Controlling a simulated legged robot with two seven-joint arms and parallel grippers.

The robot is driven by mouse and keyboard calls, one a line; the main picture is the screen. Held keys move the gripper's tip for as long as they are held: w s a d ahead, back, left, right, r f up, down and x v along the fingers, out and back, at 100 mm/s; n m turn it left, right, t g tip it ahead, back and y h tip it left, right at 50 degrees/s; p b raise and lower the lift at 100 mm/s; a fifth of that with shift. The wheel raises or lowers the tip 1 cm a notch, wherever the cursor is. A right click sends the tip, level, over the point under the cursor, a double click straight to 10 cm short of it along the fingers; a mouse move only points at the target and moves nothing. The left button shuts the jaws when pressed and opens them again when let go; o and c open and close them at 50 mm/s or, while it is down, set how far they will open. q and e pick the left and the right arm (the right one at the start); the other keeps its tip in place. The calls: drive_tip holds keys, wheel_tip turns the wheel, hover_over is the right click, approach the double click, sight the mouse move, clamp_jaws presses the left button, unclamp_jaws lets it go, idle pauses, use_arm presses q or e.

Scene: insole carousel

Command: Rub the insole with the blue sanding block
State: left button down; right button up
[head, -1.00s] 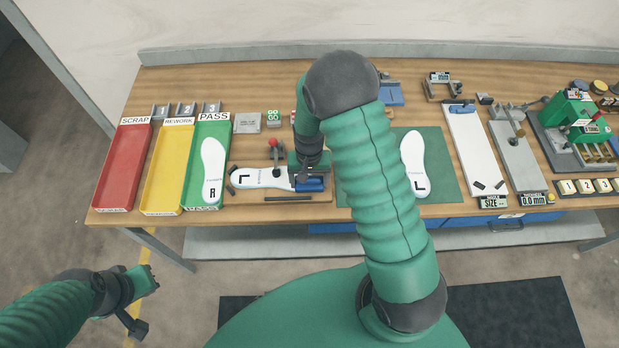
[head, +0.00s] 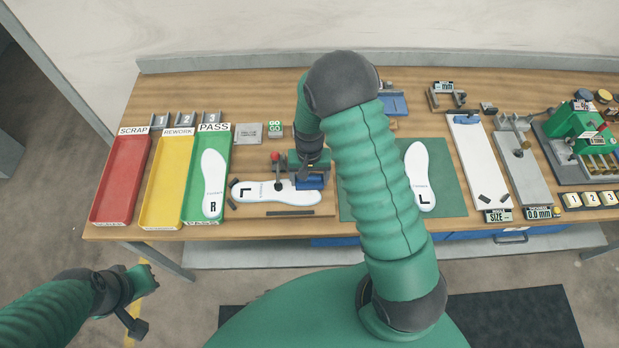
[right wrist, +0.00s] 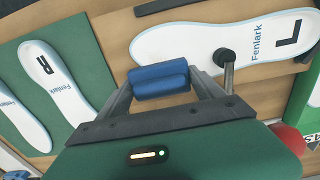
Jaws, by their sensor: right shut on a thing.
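A white insole marked L (head: 250,193) lies lengthwise on a wooden fixture, a black clamp foot (right wrist: 225,58) on it. It also shows in the right wrist view (right wrist: 185,45). My right gripper (head: 308,178) is shut on the blue sanding block (right wrist: 160,80). The block also shows in the head view (head: 313,183), at the insole's right end, toward its back edge. I cannot tell whether block and insole touch. My left gripper (head: 148,302) is open and empty, off the table's front left.
A red-knobbed lever (head: 275,157) stands close left of my right gripper. Red SCRAP (head: 98,215), yellow REWORK (head: 148,220) and green PASS (head: 190,213) trays are at left. A green mat (head: 449,205) with insoles lies right, partly hidden by my arm.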

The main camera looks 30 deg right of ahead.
sight(311, 176)
drive_tip(key=shift+w+d+r+p, duration=0.1)
drive_tip(key=shift+w+r+p, duration=0.1)
drive_tip(key=shift+r, duration=0.25)
drive_tip(key=shift+w+d+r+p, duration=0.1)
drive_tip(key=shift+r+p, duration=0.05)
drive_tip(key=shift+r, duration=0.3)
drive_tip(key=shift+d+r+p, duration=0.1)
drive_tip(key=shift+r+p, duration=0.2)
drive_tip(key=r+p, duration=0.2)
drive_tip(key=r, duration=0.1)
drive_tip(key=shift+s+r, duration=0.25)
drive_tip(key=shift+s, duration=0.1)
drive_tip(key=shift+w+a+r+p, duration=0.1)
drive_tip(key=shift+a+r+p, duration=0.05)
drive_tip(key=shift+r+p, duration=0.35)
drive_tip(key=shift+w+a+r+p, duration=0.1)
drive_tip(key=shift+r+p, duration=0.3)
drive_tip(key=shift+p, duration=0.15)
drive_tip(key=shift+s+d+r, duration=0.1)
drive_tip(key=shift+d, duration=0.1)
